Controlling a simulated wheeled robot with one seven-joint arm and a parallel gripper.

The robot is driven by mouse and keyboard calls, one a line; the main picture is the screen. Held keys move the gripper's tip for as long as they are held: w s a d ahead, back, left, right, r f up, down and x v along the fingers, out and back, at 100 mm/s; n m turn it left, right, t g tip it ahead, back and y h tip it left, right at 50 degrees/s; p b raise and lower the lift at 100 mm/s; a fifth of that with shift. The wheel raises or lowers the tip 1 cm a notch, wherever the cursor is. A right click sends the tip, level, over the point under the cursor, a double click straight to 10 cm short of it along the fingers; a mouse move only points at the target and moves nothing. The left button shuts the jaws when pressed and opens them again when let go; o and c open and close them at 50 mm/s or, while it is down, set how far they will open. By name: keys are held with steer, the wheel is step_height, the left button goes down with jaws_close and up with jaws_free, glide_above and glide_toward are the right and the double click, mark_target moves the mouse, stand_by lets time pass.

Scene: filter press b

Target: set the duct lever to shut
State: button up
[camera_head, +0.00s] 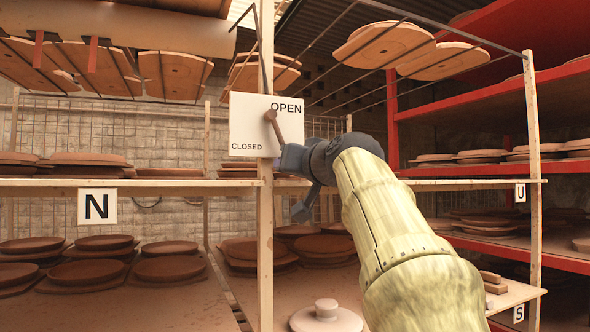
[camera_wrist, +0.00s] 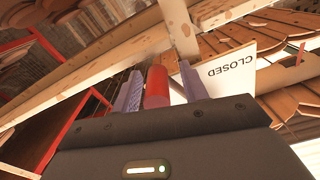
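The duct lever (camera_head: 277,128) is a brown rod on a white board (camera_head: 250,128) marked OPEN at upper right and CLOSED at lower left. Its knobbed end is near the board's middle, and it slants down and right toward my gripper (camera_head: 284,159). In the wrist view a red cylinder (camera_wrist: 157,88), which looks like the lever's handle, stands between the two fingers of my gripper (camera_wrist: 161,88). The fingers are apart, with a visible gap on the cylinder's right; it is close to the left finger, contact unclear. The board's CLOSED corner (camera_wrist: 232,70) shows upside down at right.
A wooden post (camera_head: 265,225) stands below the board. Shelves with clay discs flank it, one bearing an N sign (camera_head: 97,206). Red racks (camera_head: 480,100) are at right. Metal rods and hanging discs (camera_head: 385,46) are overhead. A lidded disc (camera_head: 326,315) lies low in front.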

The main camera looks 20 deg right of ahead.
steer(key=shift+f, duration=0.1)
steer(key=shift+s+f+b, duration=0.1)
steer(key=shift+s+b, duration=0.2)
steer(key=shift+s, duration=0.1)
steer(key=s+b, duration=0.5)
steer(key=s, duration=1.1)
steer(key=shift+s+a, duration=0.3)
steer(key=shift+a, duration=0.1)
steer(key=shift+c, duration=0.2)
